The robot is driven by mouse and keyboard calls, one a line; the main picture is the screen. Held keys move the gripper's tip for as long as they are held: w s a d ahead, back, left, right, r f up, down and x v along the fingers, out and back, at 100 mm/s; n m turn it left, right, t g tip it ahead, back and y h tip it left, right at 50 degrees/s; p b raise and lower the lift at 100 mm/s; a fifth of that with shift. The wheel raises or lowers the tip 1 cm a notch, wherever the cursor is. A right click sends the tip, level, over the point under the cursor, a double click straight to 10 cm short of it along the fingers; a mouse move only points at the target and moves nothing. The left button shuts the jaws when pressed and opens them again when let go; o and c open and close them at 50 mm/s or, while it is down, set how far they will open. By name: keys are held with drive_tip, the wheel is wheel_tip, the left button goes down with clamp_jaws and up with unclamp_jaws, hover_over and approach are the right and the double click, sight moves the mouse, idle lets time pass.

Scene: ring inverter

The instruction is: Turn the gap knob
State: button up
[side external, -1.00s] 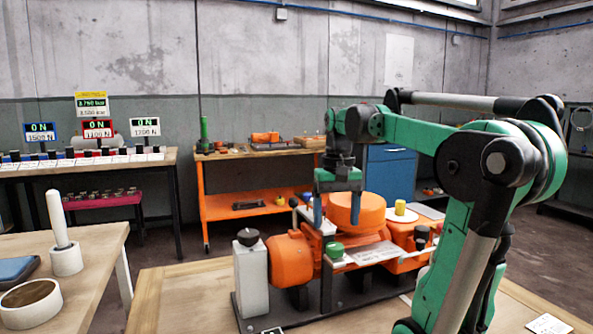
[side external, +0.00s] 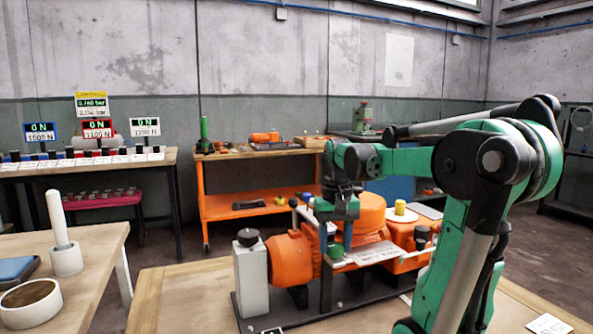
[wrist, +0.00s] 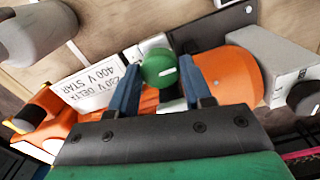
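A round green knob with a white mark (wrist: 159,70), which I take to be the gap knob, also shows on the orange machine in the side view (side external: 335,250). My gripper (side external: 336,245) is just above it, pointing down. In the wrist view my gripper (wrist: 159,66) is open, with one blue finger on each side of the green knob. Narrow gaps seem to show between the knob and the fingertips. Whether the tips reach down to the knob's height is hard to tell.
A white label plate (side external: 367,253) sits right of the knob. A large orange drum (side external: 370,215) stands behind my gripper. A grey block with a black knob (side external: 250,275) and an orange motor (side external: 291,260) are to the left. Bare wooden tabletop (side external: 185,295) lies further left.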

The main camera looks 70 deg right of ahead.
sight(335, 245)
clamp_jaws()
drive_tip(key=shift+m, duration=1.5)
drive_tip(key=o, duration=1)
unclamp_jaws()
drive_tip(key=shift+r, duration=2.8)
